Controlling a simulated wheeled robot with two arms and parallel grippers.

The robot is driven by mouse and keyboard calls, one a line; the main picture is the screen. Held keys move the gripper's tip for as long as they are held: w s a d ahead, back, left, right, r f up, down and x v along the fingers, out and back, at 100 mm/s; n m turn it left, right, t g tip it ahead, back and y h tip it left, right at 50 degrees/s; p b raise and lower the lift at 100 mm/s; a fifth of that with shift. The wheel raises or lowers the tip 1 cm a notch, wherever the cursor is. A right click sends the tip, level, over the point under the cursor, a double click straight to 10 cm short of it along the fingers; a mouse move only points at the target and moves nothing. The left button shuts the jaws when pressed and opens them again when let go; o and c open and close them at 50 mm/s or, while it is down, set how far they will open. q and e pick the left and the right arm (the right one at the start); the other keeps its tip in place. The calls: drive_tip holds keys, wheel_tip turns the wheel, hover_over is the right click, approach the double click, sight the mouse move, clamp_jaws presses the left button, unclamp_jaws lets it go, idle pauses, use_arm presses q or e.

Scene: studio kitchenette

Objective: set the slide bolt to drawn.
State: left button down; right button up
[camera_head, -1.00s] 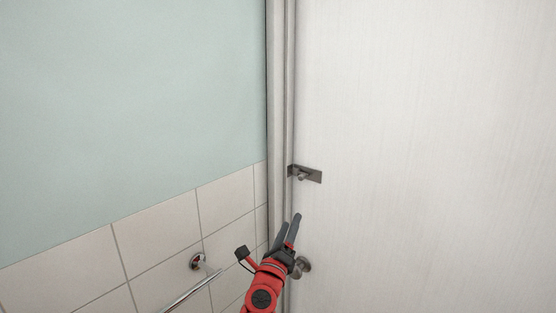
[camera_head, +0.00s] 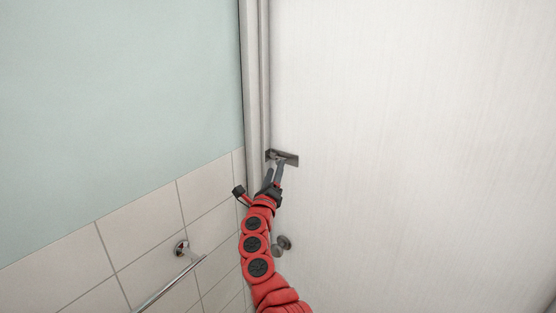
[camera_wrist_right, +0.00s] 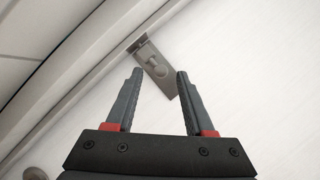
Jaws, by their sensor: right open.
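The slide bolt (camera_head: 289,158) is a small dark metal plate on the white door, at the edge by the frame. In the right wrist view the slide bolt (camera_wrist_right: 154,66) shows a round knob, lying beyond and between the fingertips. My right gripper (camera_head: 275,171) is open and empty, with its fingertips just below the bolt in the head view. The right gripper (camera_wrist_right: 157,75) looks apart from the knob, though contact is hard to judge. In the head view the fingers partly cover the bolt's lower edge. My left gripper is not in view.
The white door (camera_head: 420,150) fills the right side, with a round door knob (camera_head: 283,243) below the bolt. The pale door frame (camera_head: 256,90) runs vertically beside it. A metal rail (camera_head: 172,284) is mounted on the tiled wall at lower left.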

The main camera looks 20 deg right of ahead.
sight(278, 160)
drive_tip(key=x, duration=0.3)
drive_tip(key=shift+w+d+r, duration=0.15)
drive_tip(key=shift+w+d, duration=0.2)
drive_tip(key=shift+d, duration=0.05)
clamp_jaws()
idle(1.3)
